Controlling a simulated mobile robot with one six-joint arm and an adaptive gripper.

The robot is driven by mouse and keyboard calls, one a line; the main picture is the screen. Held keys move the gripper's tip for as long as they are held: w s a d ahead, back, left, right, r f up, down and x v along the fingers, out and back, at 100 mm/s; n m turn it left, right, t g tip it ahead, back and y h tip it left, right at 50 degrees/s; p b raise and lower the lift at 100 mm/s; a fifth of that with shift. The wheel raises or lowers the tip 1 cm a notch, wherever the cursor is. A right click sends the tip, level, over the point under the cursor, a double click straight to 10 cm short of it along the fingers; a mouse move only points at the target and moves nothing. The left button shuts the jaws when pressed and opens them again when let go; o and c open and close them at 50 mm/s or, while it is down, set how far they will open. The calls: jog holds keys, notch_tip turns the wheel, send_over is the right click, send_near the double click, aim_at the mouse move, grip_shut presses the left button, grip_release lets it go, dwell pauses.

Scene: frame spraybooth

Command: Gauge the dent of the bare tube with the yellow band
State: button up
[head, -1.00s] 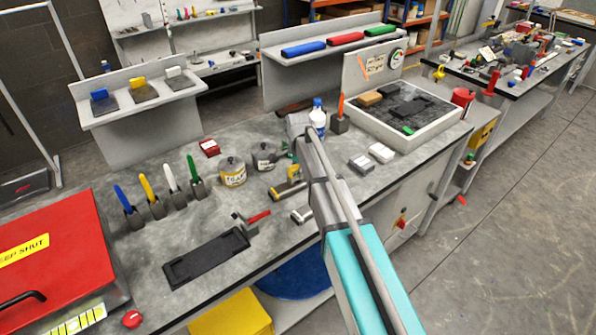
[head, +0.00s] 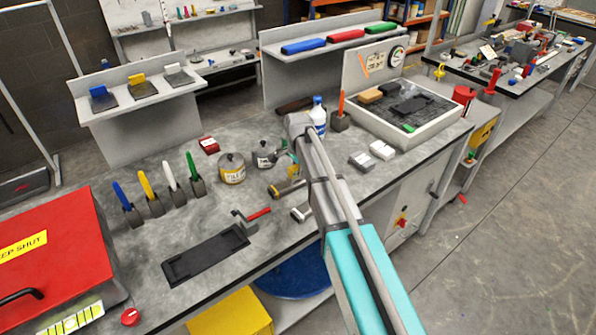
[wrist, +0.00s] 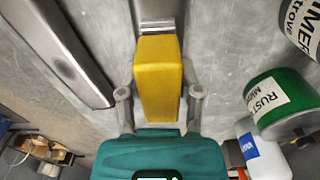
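The bare tube with the yellow band lies on the grey bench. Its yellow band (wrist: 158,80) fills the middle of the wrist view, and bare metal runs up from it. In the head view the tube (head: 287,189) lies just left of my arm. My gripper (wrist: 160,93) has a finger on each side of the band, with narrow gaps showing. I cannot tell how far its fingertips are above the bench. A second, grey tube (wrist: 62,52) lies at the left in the wrist view.
A black tray (head: 206,255) and a red-handled tool (head: 250,219) lie at the bench front. A round dial (head: 397,56) is on the board at the back.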

jog(key=o, duration=0.4)
jog(key=shift+r, duration=0.15)
notch_tip(320, 180, up, 8)
jog(key=p, duration=0.8)
jog(key=s+d, duration=0.3)
jog(key=d, duration=0.3)
jog(key=s+d+r+p, duration=0.1)
jog(key=s+d, duration=0.2)
jog(key=d, duration=0.4)
jog(key=s+d+p, duration=0.1)
jog(key=s+d, duration=0.2)
jog(key=d, duration=0.3)
jog(key=shift+d+r, duration=0.35)
jog(key=shift+s, duration=0.1)
jog(key=shift+s+a+f+n+b, duration=0.3)
jog(key=shift+s+a+n, duration=0.35)
jog(key=shift+s+n, duration=1.65)
jog(key=shift+s+a+f+n+b, duration=0.25)
jog(key=shift+s+a+n, duration=0.45)
jog(key=shift+s+n, duration=1.55)
jog(key=shift+s+a+f+n+b, duration=0.3)
jog(key=shift+s+a+n, duration=0.7)
jog(key=shift+s, duration=2.2)
jog(key=shift+d+n, duration=0.35)
